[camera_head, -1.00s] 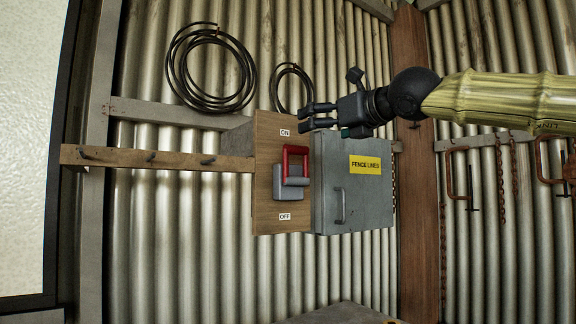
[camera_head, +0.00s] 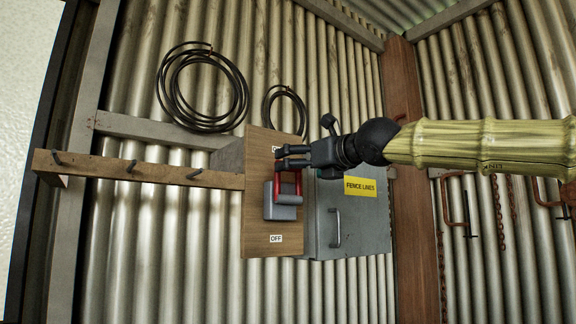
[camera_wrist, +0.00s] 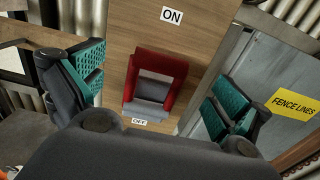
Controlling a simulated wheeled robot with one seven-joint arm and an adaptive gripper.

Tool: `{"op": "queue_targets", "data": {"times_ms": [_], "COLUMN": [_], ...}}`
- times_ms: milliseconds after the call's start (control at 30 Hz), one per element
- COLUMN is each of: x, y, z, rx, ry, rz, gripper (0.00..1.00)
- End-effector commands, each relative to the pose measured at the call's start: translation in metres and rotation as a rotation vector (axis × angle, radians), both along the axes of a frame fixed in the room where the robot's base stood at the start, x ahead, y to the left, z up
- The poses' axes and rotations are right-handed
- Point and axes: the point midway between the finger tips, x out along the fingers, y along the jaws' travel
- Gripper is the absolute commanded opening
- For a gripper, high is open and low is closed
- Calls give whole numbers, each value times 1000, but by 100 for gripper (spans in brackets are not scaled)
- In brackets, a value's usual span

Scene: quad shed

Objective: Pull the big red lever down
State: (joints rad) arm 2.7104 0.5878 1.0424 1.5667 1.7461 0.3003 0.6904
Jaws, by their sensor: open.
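The big red lever (camera_head: 277,187) is a red U-shaped handle on a grey switch body (camera_head: 283,211), mounted on a wooden board (camera_head: 257,210). It stands up towards the ON label, with the OFF label (camera_head: 276,239) below. In the wrist view the red lever (camera_wrist: 158,66) lies between my finger pads, with clear space on both sides. My gripper (camera_head: 279,157) is open, in front of the lever's upper part. In the head view its fingers hide the lever's top bar and most of the ON label. The ON label (camera_wrist: 172,15) shows fully in the wrist view.
A grey box (camera_head: 353,222) with a yellow FENCE LINES label stands close to the right of the board. A wooden rail with hooks (camera_head: 130,170) runs to the left. Wire coils (camera_head: 203,87) hang above. Clamps and chains hang at the right.

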Motion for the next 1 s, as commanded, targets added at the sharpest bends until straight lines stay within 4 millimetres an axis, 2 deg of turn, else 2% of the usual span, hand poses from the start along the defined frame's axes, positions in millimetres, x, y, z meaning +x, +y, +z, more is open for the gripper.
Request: {"op": "queue_targets", "data": {"times_ms": [300, 500, 767, 800, 1000], "x": [34, 42, 43, 43, 43], "y": [23, 28, 28, 28, 28], "z": [2, 1, 0, 0, 0], "rx": [-1, 0, 0, 0, 0], "ry": [-1, -1, -1, -1, -1], "rz": [-3, -4, -4, -4, -4], "gripper": [100, 100, 100, 98, 62]}}
